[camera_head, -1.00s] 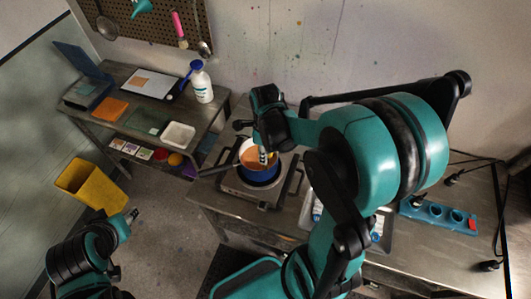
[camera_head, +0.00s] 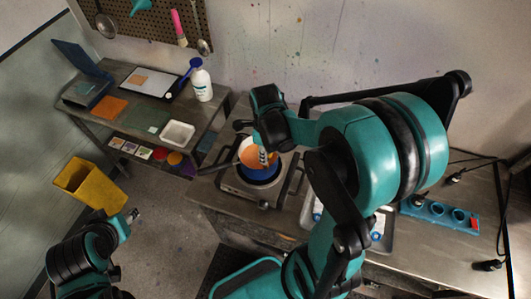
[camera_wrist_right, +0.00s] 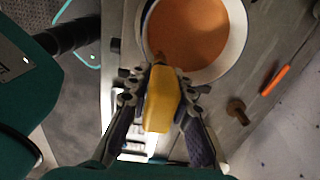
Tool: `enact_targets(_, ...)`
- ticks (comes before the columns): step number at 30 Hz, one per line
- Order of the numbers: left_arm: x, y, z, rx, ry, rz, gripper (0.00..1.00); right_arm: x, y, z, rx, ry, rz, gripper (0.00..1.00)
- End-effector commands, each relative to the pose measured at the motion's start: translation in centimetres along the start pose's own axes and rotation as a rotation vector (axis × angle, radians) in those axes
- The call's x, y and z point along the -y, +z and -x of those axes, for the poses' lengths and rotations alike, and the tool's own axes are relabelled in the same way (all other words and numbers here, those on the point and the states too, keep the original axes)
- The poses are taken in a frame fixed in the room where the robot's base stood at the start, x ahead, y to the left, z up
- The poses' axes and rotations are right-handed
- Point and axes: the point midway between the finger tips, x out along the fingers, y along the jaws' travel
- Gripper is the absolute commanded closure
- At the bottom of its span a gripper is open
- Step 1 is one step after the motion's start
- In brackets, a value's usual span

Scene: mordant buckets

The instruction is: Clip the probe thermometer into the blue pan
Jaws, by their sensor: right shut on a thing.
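The blue pan (camera_head: 262,174) sits on a hot plate, with orange liquid inside and a pale inner wall. In the right wrist view its rim (camera_wrist_right: 239,45) fills the top middle.
The hot plate (camera_head: 240,189) stands on the metal bench. A metal tray (camera_head: 385,238) and a blue power strip (camera_head: 438,212) lie to the right. A side table with a white bottle (camera_head: 201,82) and a yellow bin (camera_head: 90,185) are at left.

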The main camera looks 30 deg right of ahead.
Motion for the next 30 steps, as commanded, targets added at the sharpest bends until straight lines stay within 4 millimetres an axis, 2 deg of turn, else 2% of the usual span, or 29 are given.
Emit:
enact_targets(17,0.0,0.7,-1.0,0.0,0.0,0.0,0.6,0.0,0.0,-1.3,0.0,0.0,0.0,1.0)
enact_targets(25,0.0,0.7,-1.0,0.0,0.0,0.0,0.6,0.0,0.0,-1.3,0.0,0.0,0.0,1.0)
enact_targets(26,0.0,0.7,-1.0,0.0,0.0,0.0,0.6,0.0,0.0,-1.3,0.0,0.0,0.0,0.74)
enact_targets(27,0.0,0.7,-1.0,0.0,0.0,0.0,0.6,0.0,0.0,-1.3,0.0,0.0,0.0,0.63)
enact_targets(28,0.0,0.7,-1.0,0.0,0.0,0.0,0.6,0.0,0.0,-1.3,0.0,0.0,0.0,0.55)
enact_targets(30,0.0,0.7,-1.0,0.0,0.0,0.0,0.6,0.0,0.0,-1.3,0.0,0.0,0.0,0.55)
